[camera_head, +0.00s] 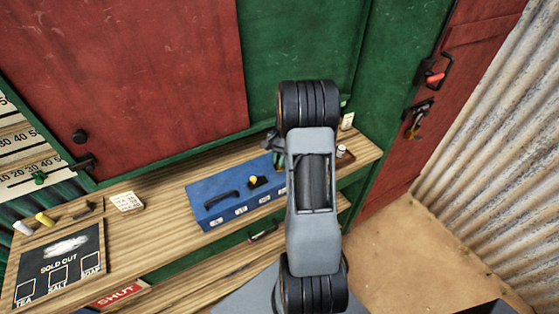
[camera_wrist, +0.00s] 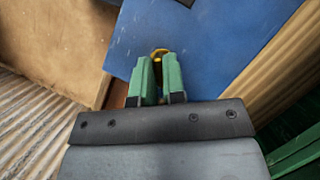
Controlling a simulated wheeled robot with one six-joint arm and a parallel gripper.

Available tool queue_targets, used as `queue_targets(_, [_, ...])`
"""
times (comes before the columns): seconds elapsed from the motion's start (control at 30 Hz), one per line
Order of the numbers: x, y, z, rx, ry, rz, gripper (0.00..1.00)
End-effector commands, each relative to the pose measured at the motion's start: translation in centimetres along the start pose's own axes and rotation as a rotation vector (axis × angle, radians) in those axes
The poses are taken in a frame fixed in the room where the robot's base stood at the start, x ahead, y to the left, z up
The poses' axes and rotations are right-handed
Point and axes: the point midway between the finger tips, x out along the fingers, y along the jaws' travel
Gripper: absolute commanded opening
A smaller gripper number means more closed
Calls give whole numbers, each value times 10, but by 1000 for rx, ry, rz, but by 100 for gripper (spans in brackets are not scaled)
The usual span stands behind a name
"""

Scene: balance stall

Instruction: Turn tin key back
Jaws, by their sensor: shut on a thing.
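The tin's blue surface (camera_wrist: 205,45) fills much of the wrist view. My gripper (camera_wrist: 158,78), with green fingers, is shut on a small yellow piece, likely the tin key (camera_wrist: 158,54), near the tin's edge. In the head view my arm hides most of the gripper and the tin's right end; I cannot tell how far the key is turned.
Left on the counter (camera_head: 150,228) are a "SOLD OUT" board (camera_head: 60,262), a white card (camera_head: 127,202) and small pegs. A red door (camera_head: 455,105) with a latch and hanging keys stands at right, near a corrugated wall (camera_head: 495,130). Sandy ground (camera_head: 420,250) is open below.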

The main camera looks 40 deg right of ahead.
Motion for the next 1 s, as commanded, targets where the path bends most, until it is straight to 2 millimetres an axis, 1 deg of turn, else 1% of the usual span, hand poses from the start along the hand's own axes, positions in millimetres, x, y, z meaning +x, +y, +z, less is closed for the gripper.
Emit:
queue_targets(0.6, [0, -2, 0, -532, 2, 220, 0])
queue_targets(0.8, [0, -3, 1, -670, 2, 278, 0])
queue_targets(1.0, [0, -3, 1, -771, 2, 319, 0])
